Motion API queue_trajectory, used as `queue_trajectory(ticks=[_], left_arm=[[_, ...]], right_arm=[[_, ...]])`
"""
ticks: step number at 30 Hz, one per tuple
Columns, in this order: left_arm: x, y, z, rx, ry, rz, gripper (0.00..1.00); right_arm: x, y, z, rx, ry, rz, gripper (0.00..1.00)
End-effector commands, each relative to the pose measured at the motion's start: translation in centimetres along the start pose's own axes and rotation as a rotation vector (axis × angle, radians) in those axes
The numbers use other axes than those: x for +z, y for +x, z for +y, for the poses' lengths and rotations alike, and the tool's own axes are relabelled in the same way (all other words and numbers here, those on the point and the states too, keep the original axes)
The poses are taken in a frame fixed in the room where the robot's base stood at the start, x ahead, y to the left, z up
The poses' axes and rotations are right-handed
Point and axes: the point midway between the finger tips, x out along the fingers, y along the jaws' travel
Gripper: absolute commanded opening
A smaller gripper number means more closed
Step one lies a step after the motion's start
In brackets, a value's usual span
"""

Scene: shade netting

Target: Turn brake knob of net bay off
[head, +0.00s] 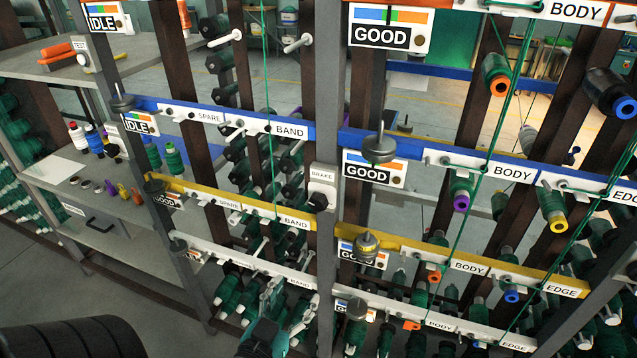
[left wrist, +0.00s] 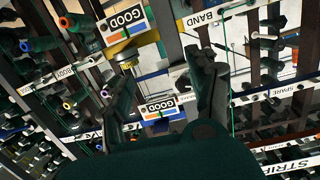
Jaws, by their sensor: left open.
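The brake knob (head: 318,201) is a small dark knob on a white box labelled BRAKE (head: 322,178). The box is fixed to the grey upright between the IDLE bay and the GOOD bay. My left gripper (head: 284,303) is low in the head view, below and a little left of the knob, and apart from it. In the left wrist view its two dark fingers (left wrist: 157,82) are spread, with nothing held between them. A pale box-like part shows by the right finger there, partly hidden; I cannot tell its knob. My right gripper is not in view.
Blue, yellow and white rails (head: 225,203) with green spools cross the rack on both sides of the upright. Green cords hang in front. A grey spool weight (head: 379,146) sticks out on the right.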

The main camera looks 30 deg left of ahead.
Motion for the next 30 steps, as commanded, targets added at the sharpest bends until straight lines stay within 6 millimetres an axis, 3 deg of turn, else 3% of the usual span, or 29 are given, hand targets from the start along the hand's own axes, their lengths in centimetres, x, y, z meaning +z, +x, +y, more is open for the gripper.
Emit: queue_trajectory(ticks=[1,3,6,11,25,30], left_arm=[[-3.5,-0.7,-0.7,-0.016,0.000,0.043,0.58],[-6.3,-1.4,-1.3,-0.029,0.001,0.087,0.58],[-8.4,-1.8,-1.8,-0.039,0.005,0.122,0.58],[-8.9,-0.7,-1.9,-0.038,0.005,0.137,0.58],[-9.6,7.1,-2.1,-0.038,0.010,0.140,0.58],[-10.7,10.4,-2.3,-0.041,0.007,0.132,0.58]], right_arm=[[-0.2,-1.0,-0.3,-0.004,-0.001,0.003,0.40],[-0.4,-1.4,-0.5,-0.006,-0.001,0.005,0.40],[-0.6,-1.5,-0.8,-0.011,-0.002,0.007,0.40],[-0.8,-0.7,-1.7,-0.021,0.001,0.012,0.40],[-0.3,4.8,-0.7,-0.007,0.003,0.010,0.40],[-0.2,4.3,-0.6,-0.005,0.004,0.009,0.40]])
